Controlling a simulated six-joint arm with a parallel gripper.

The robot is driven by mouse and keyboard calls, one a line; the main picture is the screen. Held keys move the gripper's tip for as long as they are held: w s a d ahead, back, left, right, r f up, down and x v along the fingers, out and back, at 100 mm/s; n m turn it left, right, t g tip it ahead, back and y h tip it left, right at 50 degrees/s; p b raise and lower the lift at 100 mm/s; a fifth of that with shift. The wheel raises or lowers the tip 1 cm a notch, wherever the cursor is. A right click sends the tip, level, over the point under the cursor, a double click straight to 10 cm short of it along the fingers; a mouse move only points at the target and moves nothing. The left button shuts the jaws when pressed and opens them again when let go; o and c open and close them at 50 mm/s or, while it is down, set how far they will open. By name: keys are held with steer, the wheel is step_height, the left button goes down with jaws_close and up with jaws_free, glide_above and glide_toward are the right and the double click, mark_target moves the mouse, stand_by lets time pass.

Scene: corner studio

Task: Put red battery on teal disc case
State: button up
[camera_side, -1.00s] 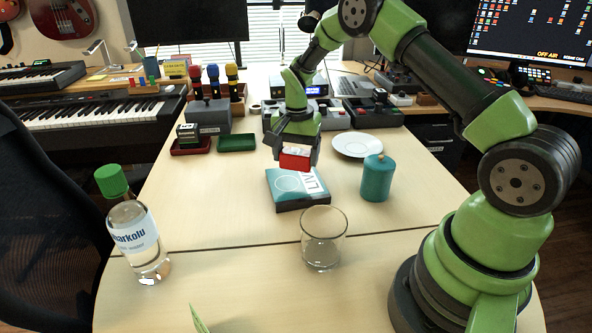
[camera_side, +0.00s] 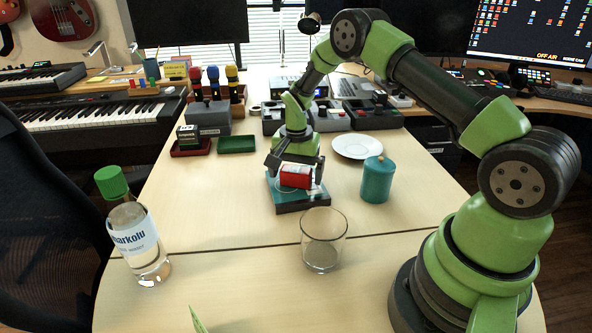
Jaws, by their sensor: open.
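The red battery (camera_side: 295,176) lies on its side on top of the teal disc case (camera_side: 291,203), with a white end at its right. The case lies flat on the table, its upper face partly hidden by the battery and my gripper. My gripper (camera_side: 296,172) is open and low over the case, with its fingers around the battery. Whether either finger touches the battery cannot be made out.
A teal lidded canister (camera_side: 377,180) stands right of the case, and an empty glass (camera_side: 322,240) stands in front. A white plate (camera_side: 357,147) lies behind. A green-capped bottle (camera_side: 136,240) is at the left. Red (camera_side: 190,149) and green (camera_side: 237,144) trays lie back left.

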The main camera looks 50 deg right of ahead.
step_height(320, 180, up, 12)
steer(key=r, duration=0.1)
step_height(320, 180, up, 7)
steer(key=n+t, duration=0.2)
glide_above(296, 170)
steer(key=s+a, duration=0.2)
steer(key=a, duration=0.1)
steer(key=s+a+r+n+t, duration=0.25)
steer(key=s+a+r, duration=0.25)
steer(key=s+r, duration=0.25)
steer(key=s+a+n+t+y, duration=0.1)
steer(key=s+a+n, duration=0.1)
steer(key=s, duration=0.4)
steer(key=s+a+n+t+y, duration=0.1)
steer(key=s+a+n, duration=0.2)
steer(key=s, duration=0.4)
steer(key=shift+s+r+t, duration=0.2)
steer(key=shift+s+t, duration=0.05)
steer(key=shift+t, duration=0.1)
